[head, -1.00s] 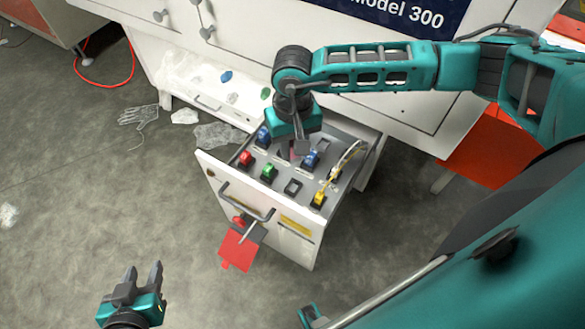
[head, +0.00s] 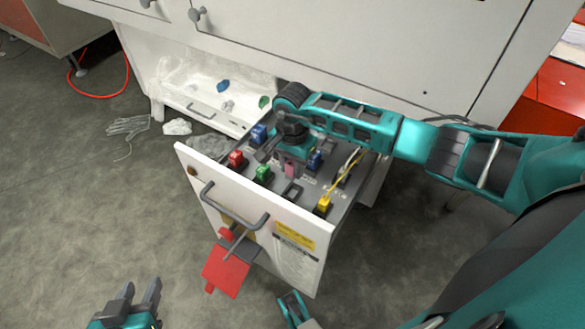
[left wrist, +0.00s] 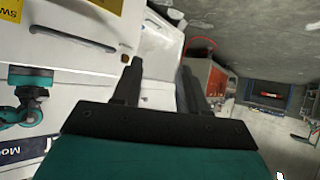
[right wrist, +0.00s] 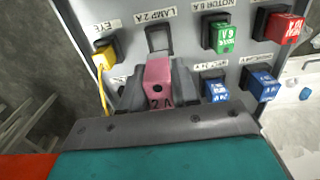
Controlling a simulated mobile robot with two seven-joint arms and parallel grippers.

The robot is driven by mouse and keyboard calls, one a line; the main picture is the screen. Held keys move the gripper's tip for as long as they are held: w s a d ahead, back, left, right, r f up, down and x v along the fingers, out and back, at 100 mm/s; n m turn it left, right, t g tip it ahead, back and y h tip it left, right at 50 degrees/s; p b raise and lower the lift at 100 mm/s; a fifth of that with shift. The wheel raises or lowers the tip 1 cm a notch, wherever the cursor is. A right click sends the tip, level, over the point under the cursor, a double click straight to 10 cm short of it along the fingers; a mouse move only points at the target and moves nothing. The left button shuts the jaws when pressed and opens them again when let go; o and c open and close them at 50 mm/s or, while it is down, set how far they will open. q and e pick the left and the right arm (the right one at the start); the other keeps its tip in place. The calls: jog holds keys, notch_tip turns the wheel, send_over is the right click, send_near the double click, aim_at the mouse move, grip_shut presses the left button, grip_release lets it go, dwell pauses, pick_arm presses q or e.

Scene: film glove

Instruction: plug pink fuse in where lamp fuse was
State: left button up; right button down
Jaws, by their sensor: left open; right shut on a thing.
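My right gripper (head: 287,163) is shut on the pink fuse (head: 290,171), above the panel in the open drawer. In the right wrist view the pink fuse (right wrist: 158,82), marked 2 A, sits between the fingertips (right wrist: 158,95). The empty dark socket (right wrist: 158,38) labelled LAMP 2 A lies just beyond the fuse there. The fuse appears close to the socket but not in it; the exact gap is unclear. My left gripper (head: 138,300) is open and empty, low over the floor, away from the drawer.
Green (right wrist: 222,38), red (right wrist: 285,27) and blue (right wrist: 263,86) fuses sit around the socket. A yellow plug with a cable (right wrist: 104,56) is at the left. A red tag (head: 226,270) hangs by the drawer handle (head: 235,210).

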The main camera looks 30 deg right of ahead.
aim_at(292, 175)
pick_arm(q)
jog(key=shift+s, duration=0.1)
pick_arm(e)
jog(key=shift+f+b, duration=0.6)
jog(key=shift+b, duration=0.05)
notch_tip(292, 175, down, 2)
jog(key=shift+f+b, duration=0.25)
jog(key=shift+b, duration=0.9)
jog(key=shift+f+b, duration=0.75)
jog(key=shift+f, duration=0.1)
pick_arm(q)
jog(key=shift+w+d+f+h, duration=0.15)
jog(key=shift+d+f, duration=0.3)
jog(key=shift+f, duration=0.15)
jog(key=shift+w+d+f+h, duration=0.15)
jog(key=shift+d+f, duration=0.25)
jog(key=shift+f, duration=0.2)
pick_arm(e)
jog(key=shift+f, duration=0.2)
pick_arm(q)
jog(key=shift+s+a+f+b, duration=0.1)
jog(key=shift+f+b, duration=0.25)
pick_arm(e)
jog(key=shift+f, duration=1)
pick_arm(q)
jog(key=shift+r, duration=0.1)
pick_arm(e)
jog(key=c, duration=0.8)
grip_release()
